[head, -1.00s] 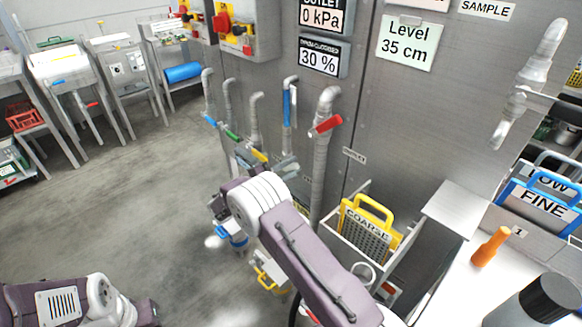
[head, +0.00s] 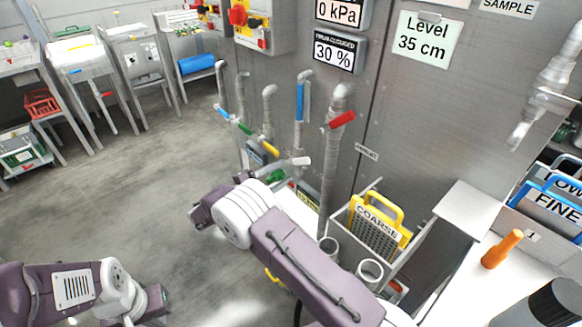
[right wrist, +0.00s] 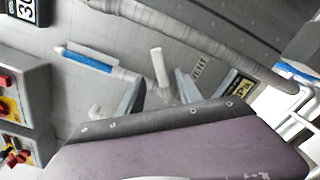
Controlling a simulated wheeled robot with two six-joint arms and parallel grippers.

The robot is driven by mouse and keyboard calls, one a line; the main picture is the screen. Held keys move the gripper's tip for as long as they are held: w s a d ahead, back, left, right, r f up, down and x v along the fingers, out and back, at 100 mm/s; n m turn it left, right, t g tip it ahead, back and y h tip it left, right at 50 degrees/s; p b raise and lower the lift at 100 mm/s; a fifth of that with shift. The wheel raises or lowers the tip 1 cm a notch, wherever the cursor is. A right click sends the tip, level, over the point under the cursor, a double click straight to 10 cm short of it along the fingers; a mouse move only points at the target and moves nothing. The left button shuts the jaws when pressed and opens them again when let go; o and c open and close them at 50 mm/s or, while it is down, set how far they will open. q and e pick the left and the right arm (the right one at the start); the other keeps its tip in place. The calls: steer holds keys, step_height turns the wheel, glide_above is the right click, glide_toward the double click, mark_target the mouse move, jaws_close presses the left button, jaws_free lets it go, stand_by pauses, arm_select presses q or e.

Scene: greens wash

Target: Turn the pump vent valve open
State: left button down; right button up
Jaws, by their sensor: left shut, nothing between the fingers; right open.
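A white lever handle (right wrist: 158,66) stands out from the grey panel in the right wrist view, beside a small label (right wrist: 200,68) that seems to end in "VENT". The white handle also shows in the head view (head: 301,160). My right gripper (right wrist: 160,88) is open, with one finger on each side of this handle; I cannot tell whether they touch it. In the head view my right arm hides most of that gripper. My left arm is at the lower left of the head view, and its fingers are not visible.
Grey pipes carry blue, green, yellow and red (head: 342,120) handles. A rack with a yellow COARSE screen (head: 376,223) stands right of my right arm. A white bench with an orange handle (head: 502,249) is further right. Open floor (head: 110,190) lies to the left.

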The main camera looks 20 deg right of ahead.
mark_target(297, 162)
steer(key=shift+a, duration=0.15)
steer(key=c, duration=0.4)
steer(key=shift+s+n, duration=0.1)
steer(key=shift+n, duration=0.7)
jaws_close()
steer(key=s+a+f+n+t+h, duration=0.1)
steer(key=s+f+n+t, duration=0.5)
steer(key=n, duration=1.2)
steer(key=w+d+r+g, duration=0.2)
steer(key=w+d+r, duration=0.1)
steer(key=w+d, duration=0.3)
steer(key=shift+w+d+r+g+b, duration=0.15)
steer(key=shift+d+r+g+b, duration=0.25)
steer(key=shift+d, duration=0.6)
